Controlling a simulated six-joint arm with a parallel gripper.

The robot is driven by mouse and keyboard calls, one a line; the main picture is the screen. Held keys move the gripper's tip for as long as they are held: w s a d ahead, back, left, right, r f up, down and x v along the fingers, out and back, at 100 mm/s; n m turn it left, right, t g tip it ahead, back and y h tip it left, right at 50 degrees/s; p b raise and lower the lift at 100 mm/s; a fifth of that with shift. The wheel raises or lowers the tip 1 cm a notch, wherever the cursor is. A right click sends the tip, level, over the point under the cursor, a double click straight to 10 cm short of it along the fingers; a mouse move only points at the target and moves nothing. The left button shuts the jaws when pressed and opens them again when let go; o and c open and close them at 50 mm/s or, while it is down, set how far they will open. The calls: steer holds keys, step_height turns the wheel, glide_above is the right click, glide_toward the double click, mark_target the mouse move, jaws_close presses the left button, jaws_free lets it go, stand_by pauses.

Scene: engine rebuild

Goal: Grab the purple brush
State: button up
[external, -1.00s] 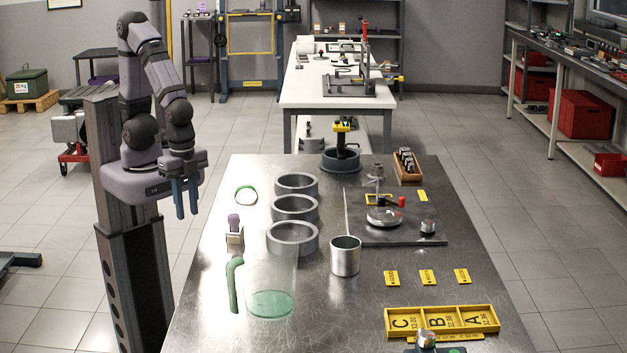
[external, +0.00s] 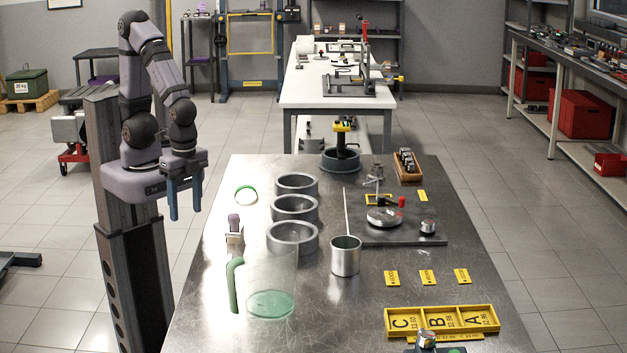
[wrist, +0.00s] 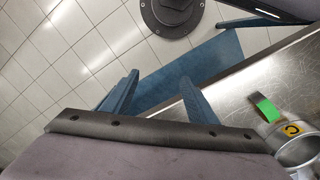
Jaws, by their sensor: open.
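The purple brush (external: 234,221) stands near the left side of the metal table, its purple end up in a pale holder (external: 235,240). My gripper (external: 185,212) hangs to the left of the table edge, apart from the brush, with its two blue fingers pointing down. The fingers are spread and nothing is between them. The wrist view shows the same open fingers (wrist: 160,80) above the floor and table edge. I cannot make out the brush in the wrist view.
Three grey rings (external: 293,237) stand right of the brush. A green bent piece (external: 234,287) and a clear cylinder with a green base (external: 270,303) are nearer the camera. A metal cup (external: 345,256) stands to the right. A green ring (external: 245,194) lies behind the brush.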

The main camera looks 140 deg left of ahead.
steer(key=w+d+r+n+t+h+p, duration=0.15)
steer(key=w+r+n+h+p, duration=0.65)
steer(key=n, duration=0.8)
steer(key=w+a+r+n+t+h, duration=0.2)
steer(key=w+a+n+t, duration=0.5)
steer(key=a+n+t, duration=0.15)
steer(key=p, duration=0.2)
glide_toward(234, 227)
steer(key=shift+w+d+f+n+g, duration=0.15)
steer(key=shift+w+d+f+g, duration=0.1)
steer(key=shift+f, duration=0.15)
steer(key=shift+w+d+f+n+g, duration=0.1)
steer(key=shift+w+d+f+g, duration=0.1)
steer(key=shift+f, duration=0.2)
steer(key=shift+x, duration=0.8)
